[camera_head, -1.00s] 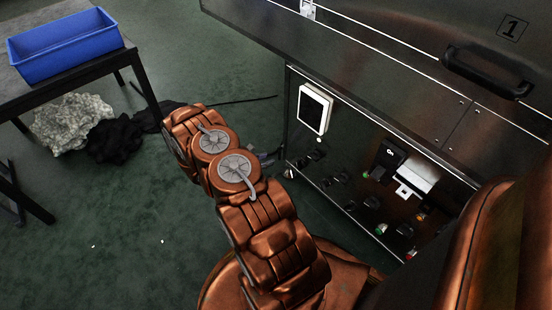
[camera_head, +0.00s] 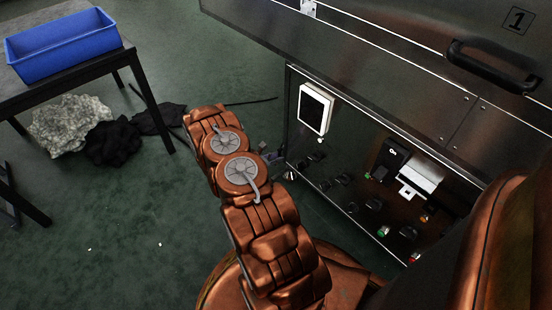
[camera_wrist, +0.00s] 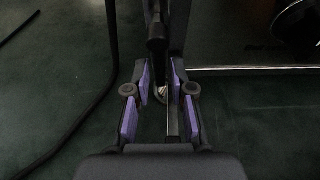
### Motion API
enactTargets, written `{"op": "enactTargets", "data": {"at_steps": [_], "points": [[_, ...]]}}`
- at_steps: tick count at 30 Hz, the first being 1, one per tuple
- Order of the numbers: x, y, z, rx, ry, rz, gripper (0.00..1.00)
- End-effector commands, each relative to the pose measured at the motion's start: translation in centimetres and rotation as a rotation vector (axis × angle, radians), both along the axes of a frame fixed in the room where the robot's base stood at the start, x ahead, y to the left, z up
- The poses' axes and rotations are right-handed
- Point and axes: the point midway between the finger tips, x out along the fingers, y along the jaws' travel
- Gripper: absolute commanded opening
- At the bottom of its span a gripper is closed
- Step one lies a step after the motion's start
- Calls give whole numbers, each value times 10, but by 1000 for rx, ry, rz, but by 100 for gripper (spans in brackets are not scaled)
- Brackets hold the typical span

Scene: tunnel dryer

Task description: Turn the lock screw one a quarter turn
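The machine's dark metal cover (camera_head: 400,60) carries the number 1 and a black handle (camera_head: 493,68). Below it is a control panel (camera_head: 335,160) with several dark knobs. I cannot make out which part is lock screw one. My gripper is mostly hidden behind my copper arm in the head view, near the panel's lower left edge. In the wrist view my gripper (camera_wrist: 161,85) has its purple pads apart. A dark upright part (camera_wrist: 157,35) and a small bright tip show between or beyond the fingers; I cannot tell whether they touch the pads.
A blue bin (camera_head: 62,50) stands on a dark table (camera_head: 75,85) at the upper left. Pale and black cloth heaps (camera_head: 68,122) lie on the floor beside it. A white-framed screen (camera_head: 314,109) is on the panel. The green floor at lower left is mostly clear.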

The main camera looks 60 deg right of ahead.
Motion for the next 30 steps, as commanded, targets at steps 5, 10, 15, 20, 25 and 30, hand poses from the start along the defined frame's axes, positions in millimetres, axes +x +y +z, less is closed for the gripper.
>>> {"op": "enactTargets", "data": {"at_steps": [5,10,15,20,25,30], "points": [[0,0,0,0,0,0,1],[0,0,0,0,0,0,0],[0,0,0,0,0,-1,0],[0,0,0,0,0,-1,0],[0,1,0,-2,-6,0,0],[4,2,1,-12,-47,6,0]]}}
